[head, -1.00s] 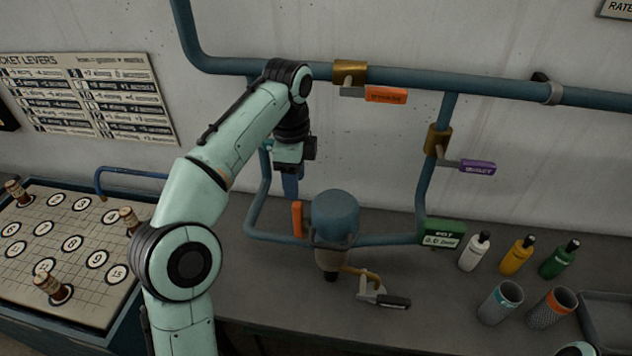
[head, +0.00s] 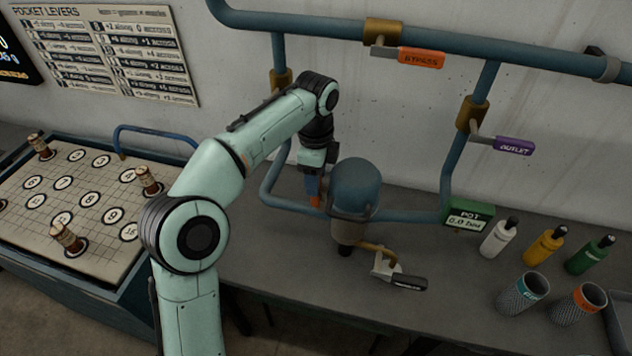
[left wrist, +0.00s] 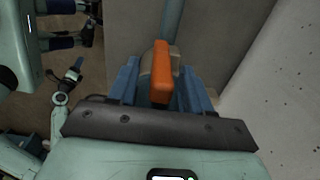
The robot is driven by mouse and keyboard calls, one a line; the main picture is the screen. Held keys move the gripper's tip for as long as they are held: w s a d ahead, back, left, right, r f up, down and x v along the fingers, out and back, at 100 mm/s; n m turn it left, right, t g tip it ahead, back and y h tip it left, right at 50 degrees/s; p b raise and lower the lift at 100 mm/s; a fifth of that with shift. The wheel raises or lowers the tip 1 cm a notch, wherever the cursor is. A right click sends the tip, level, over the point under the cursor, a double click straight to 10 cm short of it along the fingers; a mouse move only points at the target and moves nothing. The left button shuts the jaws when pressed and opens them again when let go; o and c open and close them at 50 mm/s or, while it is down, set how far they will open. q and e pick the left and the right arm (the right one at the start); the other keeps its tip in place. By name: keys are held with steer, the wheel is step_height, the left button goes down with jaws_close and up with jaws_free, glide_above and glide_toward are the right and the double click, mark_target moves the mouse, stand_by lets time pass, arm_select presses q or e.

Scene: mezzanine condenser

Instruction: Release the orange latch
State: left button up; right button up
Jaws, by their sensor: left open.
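The orange latch (left wrist: 162,75) is an upright orange bar in the left wrist view, between the two blue fingers of my left gripper (left wrist: 161,88). The fingers are open, with a gap visible on each side of the bar. In the head view my left gripper (head: 313,184) points down at the left side of the blue pot (head: 354,186). Only a small part of the latch shows there; the gripper hides the rest. My right arm (left wrist: 60,104) appears small at the left of the left wrist view, and its jaws are too small to read.
A blue pipe loop runs around the pot, with an orange bypass lever (head: 421,59) and a purple outlet lever (head: 514,146) above. A black-handled tap (head: 408,283) sits below the pot. Bottles and cups stand at right. The counter's front is clear.

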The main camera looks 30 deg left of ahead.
arm_select(q)
steer(key=shift+f, duration=0.4)
jaws_close()
